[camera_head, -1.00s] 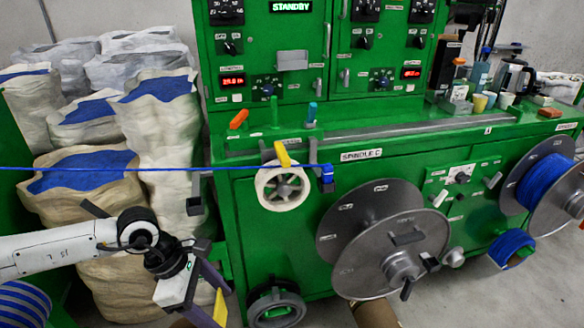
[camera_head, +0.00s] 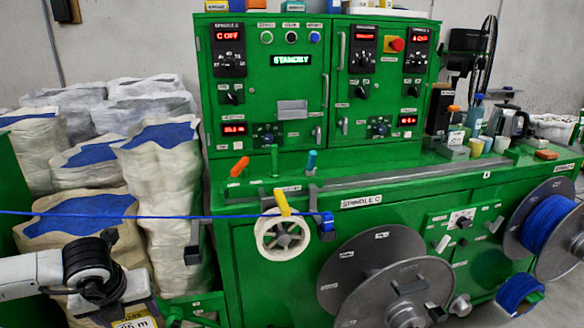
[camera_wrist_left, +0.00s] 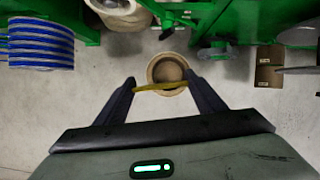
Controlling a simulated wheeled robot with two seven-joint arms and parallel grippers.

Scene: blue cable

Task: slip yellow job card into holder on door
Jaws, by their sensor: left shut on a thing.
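The yellow job card shows in the left wrist view (camera_wrist_left: 148,88) as a thin strip, almost edge-on, between my fingertips. My left gripper (camera_wrist_left: 160,84) is shut on it. In the head view a yellow card face with dark print (camera_head: 142,320) shows at the bottom edge, partly cut off, beside my left wrist; the fingertips are hard to make out there. A small grey holder (camera_head: 292,110) is on the green cabinet door (camera_head: 268,80), above and right of my left gripper and well apart from it. No card shows in it. My right gripper is not in view.
A taut blue cable (camera_head: 100,214) crosses above my left arm to a white pulley (camera_head: 283,235). The bench front carries large grey reels (camera_head: 370,275). Handles (camera_head: 238,167) stick up below the door. Cream sacks (camera_head: 165,200) stand at left.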

